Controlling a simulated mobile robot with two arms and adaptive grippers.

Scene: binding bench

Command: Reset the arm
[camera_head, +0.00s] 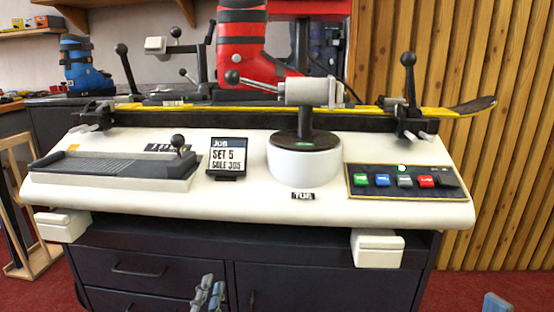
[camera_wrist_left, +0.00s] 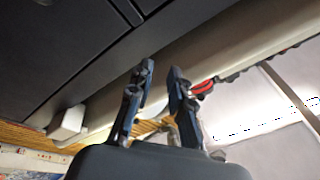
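My left gripper (camera_head: 208,291) is low in front of the bench drawers in the head view, below the worktop. Its two fingers are apart with nothing between them. The left wrist view also shows the open fingers (camera_wrist_left: 160,90), beneath the dark cabinet front and the pale bench edge. At the lower right of the head view a small blue-grey tip (camera_head: 495,302) shows, probably my right gripper; most of it is cut off. The bench (camera_head: 240,205) has a white top. A lever with a black knob (camera_head: 178,142) stands at the slider unit on its left.
A yellow ski (camera_head: 370,111) lies clamped along the bench, with a red boot (camera_head: 242,45) above it. A job card (camera_head: 227,158) reads "SET 5". A button panel (camera_head: 404,181) is at the right. White blocks (camera_head: 377,248) jut from the front edge. Red floor is free at the right.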

